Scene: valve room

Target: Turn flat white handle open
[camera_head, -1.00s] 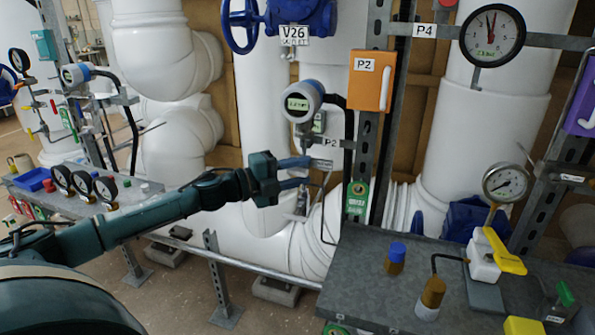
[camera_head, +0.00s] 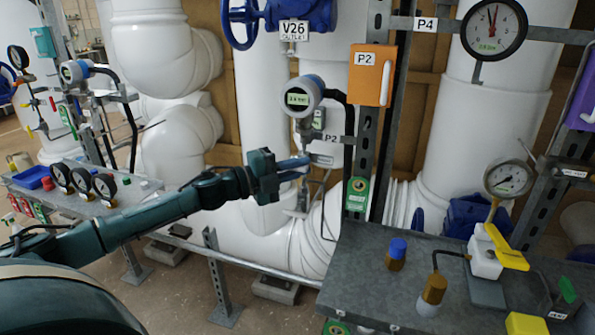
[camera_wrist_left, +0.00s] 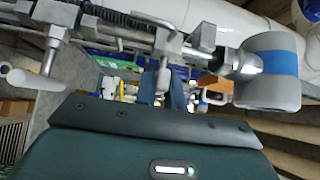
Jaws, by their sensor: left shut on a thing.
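My left gripper (camera_head: 303,167) reaches in from the left in the head view, below the round blue-and-white gauge head. Its blue fingers are closed together on the flat white handle (camera_head: 321,160), a small pale flat piece beside the thin pipework. In the left wrist view the fingers (camera_wrist_left: 165,98) point away from the dark palm, and the handle's hold between them is partly hidden. How far the handle is turned cannot be told. My right gripper is not in view.
The gauge head (camera_head: 300,95) sits just above the gripper and shows large at the right in the wrist view (camera_wrist_left: 270,70). An orange box (camera_head: 371,75) is to the right. A grey bench (camera_head: 365,285) with fittings stands at lower right.

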